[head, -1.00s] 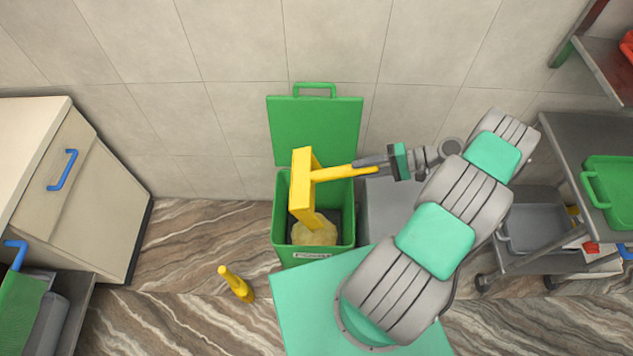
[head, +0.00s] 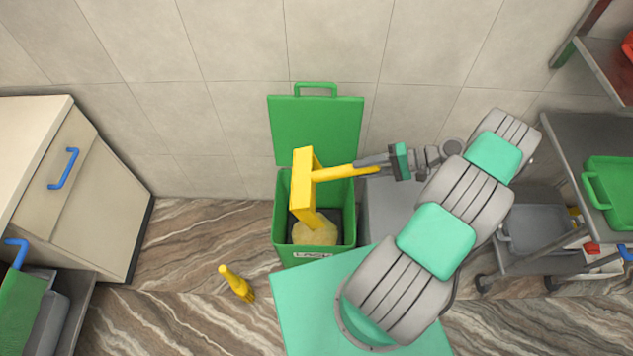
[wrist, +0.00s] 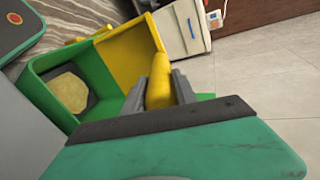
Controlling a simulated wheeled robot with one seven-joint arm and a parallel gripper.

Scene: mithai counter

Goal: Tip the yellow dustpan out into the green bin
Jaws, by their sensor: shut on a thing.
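The yellow dustpan (head: 303,190) is tilted steeply on its side over the open green bin (head: 282,215). My gripper (head: 376,165) is shut on the dustpan's handle, to the right of the pan. In the wrist view my gripper (wrist: 160,92) has a finger on each side of the yellow handle. The bin's lid (head: 315,132) stands up against the wall. A pale yellowish lump (head: 318,235) lies inside the bin, below the pan; it also shows in the wrist view (wrist: 68,92). I cannot see whether anything remains in the pan.
A yellow brush (head: 237,284) lies on the floor left of the bin. A cream cabinet (head: 95,205) with a blue handle stands at the left. A grey cart (head: 560,150) with a green tray (head: 612,190) stands at the right. Floor between cabinet and bin is mostly clear.

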